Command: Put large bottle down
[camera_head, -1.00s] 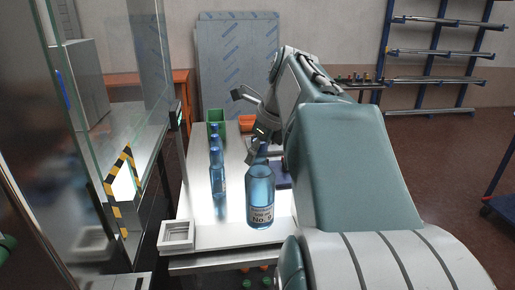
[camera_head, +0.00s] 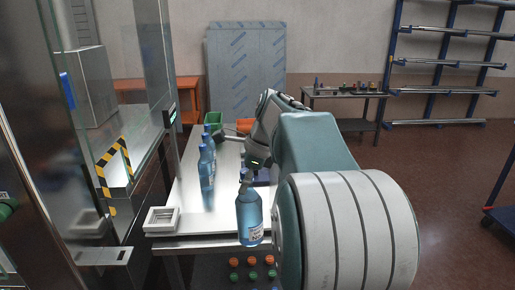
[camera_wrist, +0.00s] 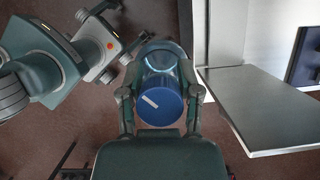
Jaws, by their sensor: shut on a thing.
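The large bottle (camera_head: 249,220) is clear blue with a white label. In the head view it hangs slightly tilted across the table's front edge. In the wrist view the large bottle (camera_wrist: 164,62) has a blue round cap (camera_wrist: 160,104) with a white mark towards the camera. My gripper (camera_wrist: 160,92) has a finger on each side of it and is shut on it. Brown floor shows around it there, with the table to the right. In the head view my gripper (camera_head: 247,172) is partly hidden by my arm at the bottle's neck.
A glass-walled machine (camera_head: 120,100) stands left. Table surface between row and arm is clear.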

